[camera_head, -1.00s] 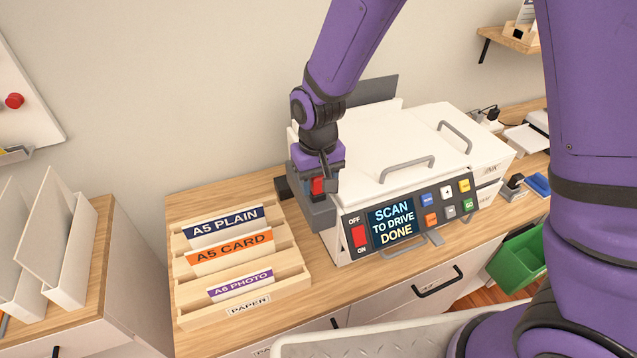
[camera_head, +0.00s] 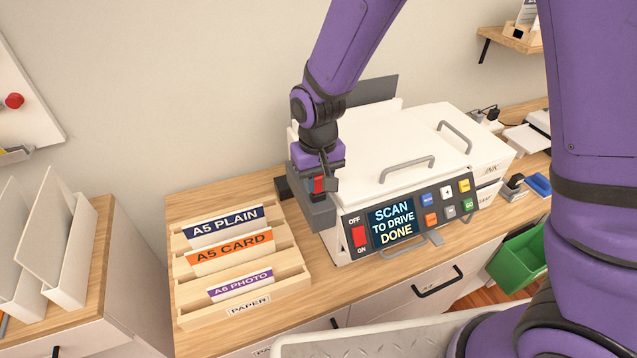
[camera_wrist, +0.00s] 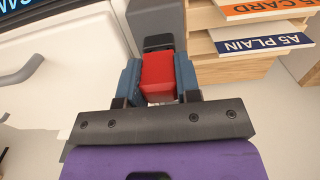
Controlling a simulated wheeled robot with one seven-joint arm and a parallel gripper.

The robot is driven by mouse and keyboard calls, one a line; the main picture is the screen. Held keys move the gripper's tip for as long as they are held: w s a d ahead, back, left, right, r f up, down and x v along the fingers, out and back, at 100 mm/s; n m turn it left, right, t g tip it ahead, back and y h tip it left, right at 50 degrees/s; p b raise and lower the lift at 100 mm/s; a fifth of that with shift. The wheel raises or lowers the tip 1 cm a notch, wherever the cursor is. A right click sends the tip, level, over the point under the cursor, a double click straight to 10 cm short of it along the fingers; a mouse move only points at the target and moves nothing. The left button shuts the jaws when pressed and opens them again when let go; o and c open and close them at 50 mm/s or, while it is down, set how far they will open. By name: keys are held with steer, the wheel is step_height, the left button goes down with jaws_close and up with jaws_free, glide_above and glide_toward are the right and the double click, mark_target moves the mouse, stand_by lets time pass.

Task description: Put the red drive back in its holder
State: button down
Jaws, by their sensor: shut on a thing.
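The red drive (camera_head: 319,184) is between the fingers of my gripper (camera_head: 322,186), at the left side of the printer (camera_head: 432,150). In the wrist view the red drive (camera_wrist: 158,75) is pinched between the two blue-grey fingertips of my gripper (camera_wrist: 160,80). A dark grey block with a dark recess (camera_wrist: 157,30) lies just beyond the drive. I cannot tell whether the drive sits in it or only above it. The printer's screen reads "SCAN TO DRIVE DONE". I cannot say which thing is the drive's holder.
A wooden paper rack (camera_head: 240,285) with labelled cards stands left of the printer. White file holders (camera_head: 70,255) stand on the left cabinet. A green bin (camera_head: 520,260) hangs at the right. Bare wood counter (camera_head: 225,195) shows behind the rack.

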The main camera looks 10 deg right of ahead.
steer(key=shift+r, duration=0.1)
steer(key=shift+r, duration=1.7)
